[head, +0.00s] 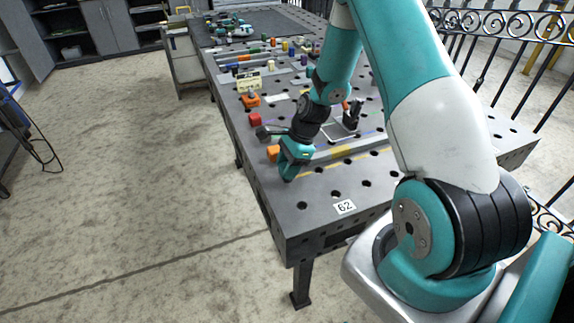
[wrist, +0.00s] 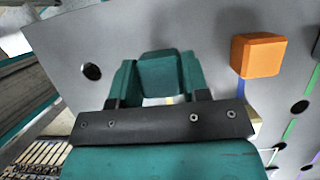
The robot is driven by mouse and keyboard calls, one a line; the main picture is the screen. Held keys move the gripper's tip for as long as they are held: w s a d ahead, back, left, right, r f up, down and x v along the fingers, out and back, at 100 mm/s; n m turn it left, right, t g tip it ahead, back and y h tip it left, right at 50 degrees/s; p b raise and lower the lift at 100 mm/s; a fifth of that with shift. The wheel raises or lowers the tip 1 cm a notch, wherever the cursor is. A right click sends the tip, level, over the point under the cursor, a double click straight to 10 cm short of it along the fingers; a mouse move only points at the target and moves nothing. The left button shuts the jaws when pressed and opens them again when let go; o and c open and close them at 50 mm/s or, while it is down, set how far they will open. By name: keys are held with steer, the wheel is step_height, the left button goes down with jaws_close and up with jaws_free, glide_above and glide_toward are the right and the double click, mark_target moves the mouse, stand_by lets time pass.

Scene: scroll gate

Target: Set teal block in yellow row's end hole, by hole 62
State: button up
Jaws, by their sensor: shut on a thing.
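My gripper (head: 290,174) points down over the near left part of the grey work table (head: 280,208). In the wrist view my gripper (wrist: 160,82) is shut on the teal block (wrist: 162,74), which sits between its two teal fingers. In the head view the block cannot be told apart from the teal gripper. The label 62 (head: 344,207) lies near the table's front edge, to the right of and nearer than the gripper. A yellow line (head: 368,151) runs along the tabletop right of the gripper. Its end hole is not clearly seen; the gripper may hide it.
An orange block (head: 272,152) stands just left of my gripper; it also shows in the wrist view (wrist: 257,55). A red block (head: 255,119) and a dark stand (head: 352,115) are farther back. The tabletop around label 62 is clear apart from holes.

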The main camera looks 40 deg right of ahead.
steer(key=shift+f+b, duration=0.45)
steer(key=shift+f, duration=0.45)
steer(key=o, duration=1.2)
steer(key=b+v, duration=0.1)
steer(key=v, duration=1.6)
steer(key=shift+s+d+r, duration=0.1)
steer(key=shift+d+r, duration=0.05)
steer(key=shift+r, duration=0.05)
steer(key=s+a+r+n, duration=0.2)
steer(key=a+r+n, duration=0.3)
steer(key=a, duration=0.4)
steer(key=s+a+r+n, duration=0.3)
steer(key=a+n, duration=0.5)
steer(key=s+a+r+n, duration=0.1)
steer(key=s+a+n, duration=0.3)
steer(key=s+n, duration=0.1)
steer(key=s+a+r+n, duration=0.1)
steer(key=s+a+n, duration=0.3)
steer(key=s+n, duration=0.1)
steer(key=s+a+n+g, duration=0.1)
steer(key=s+a+n, duration=0.3)
steer(key=s+n, duration=0.1)
steer(key=shift+s+r, duration=0.2)
steer(key=shift+r, duration=0.2)
